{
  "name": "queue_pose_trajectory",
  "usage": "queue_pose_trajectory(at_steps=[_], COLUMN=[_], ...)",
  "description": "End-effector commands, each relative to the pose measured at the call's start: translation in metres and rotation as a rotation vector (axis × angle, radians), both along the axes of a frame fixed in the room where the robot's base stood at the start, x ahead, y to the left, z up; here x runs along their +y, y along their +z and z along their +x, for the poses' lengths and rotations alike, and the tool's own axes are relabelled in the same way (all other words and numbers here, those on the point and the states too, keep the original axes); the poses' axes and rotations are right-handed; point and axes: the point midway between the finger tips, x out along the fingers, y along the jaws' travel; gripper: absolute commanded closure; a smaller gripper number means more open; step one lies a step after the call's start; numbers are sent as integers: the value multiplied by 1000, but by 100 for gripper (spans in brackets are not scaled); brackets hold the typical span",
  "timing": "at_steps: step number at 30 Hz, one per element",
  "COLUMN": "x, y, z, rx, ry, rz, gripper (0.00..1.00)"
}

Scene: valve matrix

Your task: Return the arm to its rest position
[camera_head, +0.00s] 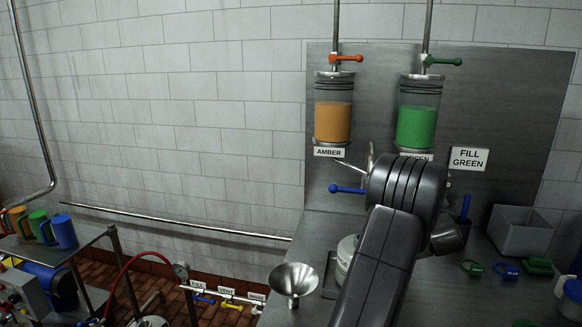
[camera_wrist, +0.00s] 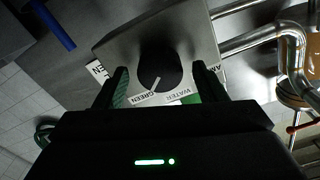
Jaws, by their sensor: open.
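My gripper (camera_wrist: 160,76) is open in the wrist view, with one finger on each side of a black selector knob (camera_wrist: 158,64). Gaps show between the knob and both fingers, and nothing is held. The knob sits on a grey metal box (camera_wrist: 200,32) with labels reading GREEN and WATER; its white pointer mark is on the GREEN side. How deep the fingers reach around the knob I cannot tell. In the head view my dark arm reaches up over the counter toward the wall panel, and it hides the gripper and the knob.
The amber cylinder (camera_head: 333,121) and green cylinder (camera_head: 416,126) hang on the panel. A blue-handled valve (camera_head: 347,189) is left of my arm. A funnel (camera_head: 293,281) stands at the counter's left, a grey bin (camera_head: 520,232) at right. Metal pipes (camera_wrist: 255,42) run beside the box.

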Motion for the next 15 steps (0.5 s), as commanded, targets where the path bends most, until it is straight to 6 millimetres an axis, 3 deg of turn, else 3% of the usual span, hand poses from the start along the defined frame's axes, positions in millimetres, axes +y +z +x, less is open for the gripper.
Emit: queue_pose_trajectory(at_steps=[5, 15], x=[1, 16], y=[-1, -1], z=[-1, -68], rx=[36, 32], ry=[-1, -1], rz=[-147, -137], gripper=[36, 36])
